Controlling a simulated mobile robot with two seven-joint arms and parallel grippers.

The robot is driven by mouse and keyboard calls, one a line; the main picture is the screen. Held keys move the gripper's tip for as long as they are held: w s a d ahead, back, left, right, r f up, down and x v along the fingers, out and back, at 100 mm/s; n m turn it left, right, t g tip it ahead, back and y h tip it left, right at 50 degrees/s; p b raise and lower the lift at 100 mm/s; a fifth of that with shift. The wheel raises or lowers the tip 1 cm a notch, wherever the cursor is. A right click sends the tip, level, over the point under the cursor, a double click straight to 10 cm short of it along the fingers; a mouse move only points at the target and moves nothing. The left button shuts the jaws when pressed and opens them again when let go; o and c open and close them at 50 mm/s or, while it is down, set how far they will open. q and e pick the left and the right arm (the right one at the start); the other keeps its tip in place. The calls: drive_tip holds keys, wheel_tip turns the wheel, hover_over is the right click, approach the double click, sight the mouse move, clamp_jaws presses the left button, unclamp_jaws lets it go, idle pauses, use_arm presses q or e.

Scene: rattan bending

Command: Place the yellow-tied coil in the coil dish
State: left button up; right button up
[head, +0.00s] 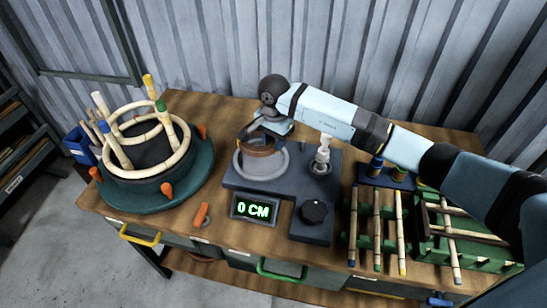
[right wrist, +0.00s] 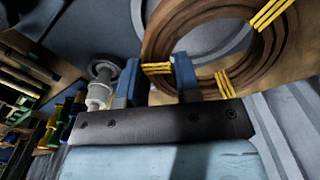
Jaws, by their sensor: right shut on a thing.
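The yellow-tied coil (right wrist: 268,50) is a brown ring with several yellow ties. My right gripper (right wrist: 158,76) is shut on its near edge, with a blue finger on each side by one tie. In the head view the coil (head: 250,142) is small and partly hidden by my right gripper (head: 268,128). It is tilted over the back of a round grey dish (head: 262,169) with a pale rim, on a dark blue unit. I cannot tell whether the coil touches the dish. My left gripper is out of view.
The unit carries a "0 CM" display (head: 255,208), a black knob (head: 314,211) and a white pump bottle (head: 322,155). A round green stand (head: 150,197) with a rattan frame is at left. Rattan poles (head: 377,230) lie in green racks at right. An orange peg (head: 201,215) lies in front.

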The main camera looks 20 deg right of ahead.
sight(274, 167)
wheel_tip(274, 167, down, 8)
drive_tip(key=shift+r, duration=0.25)
drive_tip(key=shift+f, duration=0.25)
drive_tip(key=o, duration=0.5)
drive_tip(key=shift+f, duration=0.15)
drive_tip(key=o, duration=0.4)
